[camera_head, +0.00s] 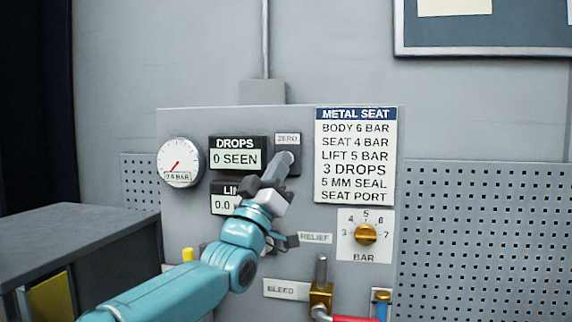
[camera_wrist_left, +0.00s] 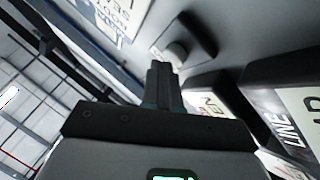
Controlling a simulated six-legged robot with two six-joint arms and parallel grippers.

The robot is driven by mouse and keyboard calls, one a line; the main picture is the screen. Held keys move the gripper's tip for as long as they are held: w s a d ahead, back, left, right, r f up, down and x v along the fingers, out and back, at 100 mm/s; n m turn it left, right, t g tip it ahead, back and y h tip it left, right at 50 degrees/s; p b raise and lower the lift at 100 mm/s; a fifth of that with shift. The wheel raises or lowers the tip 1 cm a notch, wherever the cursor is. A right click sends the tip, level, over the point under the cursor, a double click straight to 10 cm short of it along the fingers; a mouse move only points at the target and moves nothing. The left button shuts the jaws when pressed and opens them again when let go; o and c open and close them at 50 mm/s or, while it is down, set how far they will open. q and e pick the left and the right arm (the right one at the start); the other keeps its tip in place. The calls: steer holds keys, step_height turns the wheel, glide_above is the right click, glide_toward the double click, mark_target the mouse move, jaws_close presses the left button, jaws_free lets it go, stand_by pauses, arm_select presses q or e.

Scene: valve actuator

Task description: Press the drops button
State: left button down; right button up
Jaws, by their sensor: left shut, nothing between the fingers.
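The DROPS display (camera_head: 235,158) on the grey panel reads "0 SEEN". Right beside it, under a small "ZERO" label (camera_head: 287,139), is a round grey button on a dark mount, partly covered by my gripper in the head view. The button (camera_wrist_left: 176,54) shows clearly in the left wrist view. My left gripper (camera_head: 280,170) is shut and empty, its fingertips (camera_wrist_left: 160,66) at or very near the button's edge. I cannot tell whether they touch it. My right gripper is not in view.
A pressure gauge (camera_head: 180,162) is left of the display, and the LINE display (camera_head: 224,204) below it is partly hidden by my arm. A METAL SEAT chart (camera_head: 355,155), BAR knob (camera_head: 367,234) and brass bleed valve (camera_head: 320,298) are to the right. A dark cabinet (camera_head: 75,240) stands left.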

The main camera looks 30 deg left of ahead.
arm_select(q)
steer(key=shift+s+d+b, duration=0.15)
steer(key=shift+s+b, duration=0.15)
steer(key=shift+s, duration=0.25)
steer(key=s+b, duration=0.2)
steer(key=s+d+b, duration=0.1)
steer(key=s+b, duration=0.1)
steer(key=s, duration=0.1)
steer(key=shift+d+b, duration=0.1)
steer(key=shift+b, duration=0.2)
steer(key=shift+f, duration=0.1)
stand_by(0.6)
